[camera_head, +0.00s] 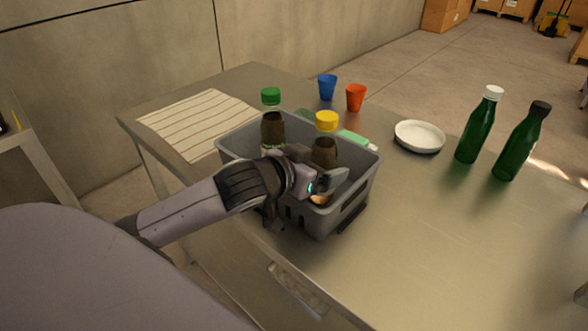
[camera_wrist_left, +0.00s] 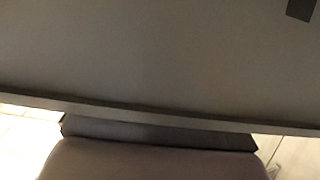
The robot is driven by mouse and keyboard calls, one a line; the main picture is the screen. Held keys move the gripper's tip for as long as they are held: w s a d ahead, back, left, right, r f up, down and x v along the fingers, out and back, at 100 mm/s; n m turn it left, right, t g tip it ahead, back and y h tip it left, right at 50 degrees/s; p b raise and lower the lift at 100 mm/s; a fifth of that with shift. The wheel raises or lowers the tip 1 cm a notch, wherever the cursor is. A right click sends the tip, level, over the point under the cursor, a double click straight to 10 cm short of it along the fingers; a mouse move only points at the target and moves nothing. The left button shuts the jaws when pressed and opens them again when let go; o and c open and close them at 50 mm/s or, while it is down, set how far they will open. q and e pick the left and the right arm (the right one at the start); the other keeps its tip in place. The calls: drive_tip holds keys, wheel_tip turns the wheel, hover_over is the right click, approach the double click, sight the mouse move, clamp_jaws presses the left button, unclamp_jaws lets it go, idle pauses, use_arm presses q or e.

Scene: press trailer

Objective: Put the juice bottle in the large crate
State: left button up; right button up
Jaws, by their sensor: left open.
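A grey crate (camera_head: 362,187) stands on the metal table. A bottle with a yellow cap (camera_head: 326,121) and dark brown contents stands upright in it, its lower part hidden by the crate and my gripper. A bottle with a green cap (camera_head: 271,97) and a dark middle stands upright further left in the crate. I cannot tell for sure which is the juice bottle. My left gripper (camera_head: 334,183) is open over the crate's near side, in front of the yellow-capped bottle; I see nothing held.
A green-and-white item (camera_head: 355,140) lies at the crate's back. Blue cup (camera_head: 327,87), red cup (camera_head: 356,97) and white dish (camera_head: 419,136) stand behind. Two dark green bottles (camera_head: 478,126) (camera_head: 522,142) stand at right. A striped cloth (camera_head: 195,122) lies left. The front right table is clear.

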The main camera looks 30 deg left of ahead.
use_arm(q)
drive_tip(key=p+v, duration=0.1)
drive_tip(key=v, duration=0.7)
drive_tip(key=shift+s+r, duration=0.1)
drive_tip(key=shift+s, duration=0.05)
drive_tip(key=shift+p+v, duration=0.7)
drive_tip(key=shift+v, duration=0.25)
use_arm(e)
drive_tip(key=shift+r, duration=1.2)
drive_tip(key=shift+s, duration=0.1)
